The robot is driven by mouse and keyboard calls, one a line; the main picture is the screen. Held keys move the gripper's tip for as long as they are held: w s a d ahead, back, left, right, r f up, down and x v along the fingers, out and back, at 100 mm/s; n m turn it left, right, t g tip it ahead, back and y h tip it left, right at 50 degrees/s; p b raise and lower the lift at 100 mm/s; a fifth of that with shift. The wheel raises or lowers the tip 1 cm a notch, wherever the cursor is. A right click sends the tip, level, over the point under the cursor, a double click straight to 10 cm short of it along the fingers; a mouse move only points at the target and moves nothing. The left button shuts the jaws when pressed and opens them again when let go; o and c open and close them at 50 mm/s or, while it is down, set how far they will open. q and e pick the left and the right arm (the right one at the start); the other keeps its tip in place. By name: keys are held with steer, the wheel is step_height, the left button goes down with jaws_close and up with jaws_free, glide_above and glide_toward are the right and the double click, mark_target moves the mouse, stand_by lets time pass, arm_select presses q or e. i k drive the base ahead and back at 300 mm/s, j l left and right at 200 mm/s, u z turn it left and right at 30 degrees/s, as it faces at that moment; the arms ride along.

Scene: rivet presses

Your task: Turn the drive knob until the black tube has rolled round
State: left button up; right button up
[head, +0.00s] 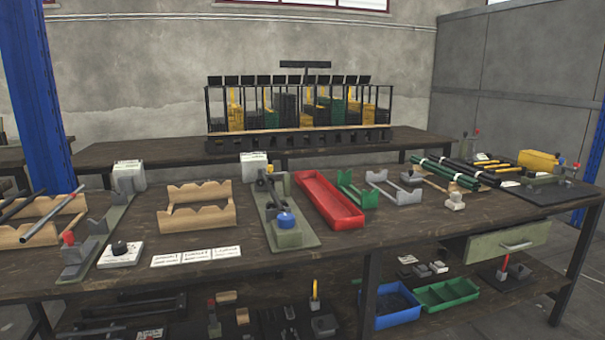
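No part labelled as the drive knob is readable. A round black knob (120,247) stands on a small white plate at the front left of the bench. A blue knob (285,220) tops the grey-green press at centre. Dark tubes (58,203) lie across a wooden cradle at the far left, cut by the picture edge. More black tubes (470,171) lie beside green tubes (447,172) at the right. I cannot tell which tube is the task's. Neither of my grippers is in view.
A wooden cradle (199,219) and a red tray (328,203) stand on the bench (390,232). White cards (195,257) lie along its front edge. A grey-green press (76,258) with a red knob stands at left. Blue and green bins (394,304) sit below.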

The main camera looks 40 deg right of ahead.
mark_target(285, 221)
steer(key=z, duration=0.95)
